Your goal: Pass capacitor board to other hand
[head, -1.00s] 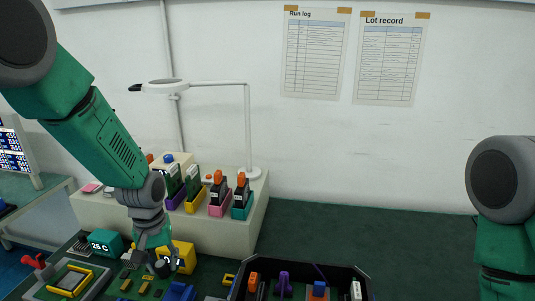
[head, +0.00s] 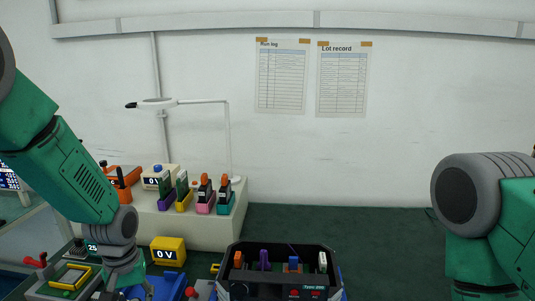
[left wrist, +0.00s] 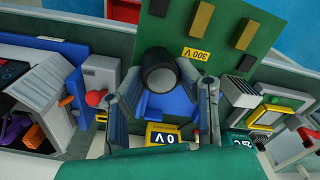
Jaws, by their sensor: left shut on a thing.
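The capacitor board (left wrist: 222,40) is a green plate with gold-brown blocks, a yellow "300 V" label and a black round capacitor (left wrist: 160,72). It shows at the top middle of the left wrist view. My left gripper (left wrist: 166,82) is shut on it, with a finger on each side of the capacitor. In the head view my left gripper (head: 122,284) is low at the left, near the bottom edge, and I cannot make out the board clearly there. My right arm comes in at the right edge of the head view; its gripper is out of view.
A black bin (head: 270,291) with several coloured parts stands at bottom centre. A yellow "0 V" meter (head: 168,250) and a red-handled fixture (head: 36,260) are nearby. A pale shelf (head: 226,232) with several coloured holders and a magnifier lamp (head: 229,140) stands behind. The dark green bench (head: 370,235) is clear at right.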

